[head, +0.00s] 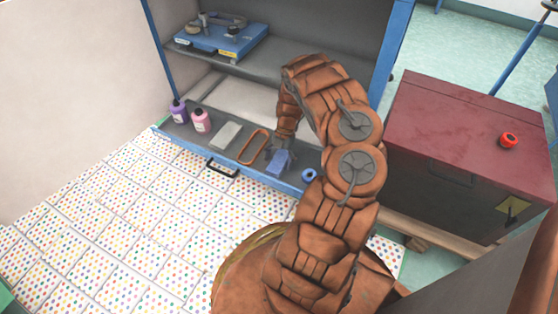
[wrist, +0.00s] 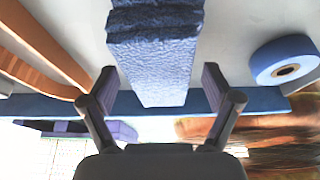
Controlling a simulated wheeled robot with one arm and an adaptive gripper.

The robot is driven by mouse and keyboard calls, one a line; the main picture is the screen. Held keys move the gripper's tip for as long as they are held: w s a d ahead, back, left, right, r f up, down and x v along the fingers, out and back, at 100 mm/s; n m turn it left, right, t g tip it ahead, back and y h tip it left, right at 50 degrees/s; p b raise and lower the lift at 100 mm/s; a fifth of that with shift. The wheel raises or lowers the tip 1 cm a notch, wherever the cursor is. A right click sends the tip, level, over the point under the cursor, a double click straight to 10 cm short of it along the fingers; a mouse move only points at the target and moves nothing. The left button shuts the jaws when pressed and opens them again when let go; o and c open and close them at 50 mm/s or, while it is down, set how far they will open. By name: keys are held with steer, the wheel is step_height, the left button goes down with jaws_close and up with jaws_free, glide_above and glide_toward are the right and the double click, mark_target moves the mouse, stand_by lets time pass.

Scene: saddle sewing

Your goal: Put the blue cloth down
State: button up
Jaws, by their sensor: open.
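The blue cloth (head: 279,162) is a folded, fuzzy blue block on the grey lower shelf (head: 183,131) of the cabinet. In the wrist view the blue cloth (wrist: 155,55) lies in the upper middle, and its near end reaches between the fingertips. My gripper (wrist: 158,90) is open, with one finger on each side of the cloth and visible gaps to both. In the head view my gripper (head: 282,143) is just behind and above the cloth, partly hidden by my arm.
On the shelf are an orange-brown oval ring (head: 254,147), a pale grey block (head: 226,135), pink (head: 201,121) and purple (head: 179,111) bottles, and a blue tape roll (head: 309,175). A blue device (head: 222,39) stands on the upper shelf. A red chest (head: 470,140) stands right.

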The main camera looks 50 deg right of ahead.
steer(key=p+v, duration=0.4)
steer(key=v, duration=0.8)
steer(key=shift+s+d+r, duration=0.1)
stand_by(0.6)
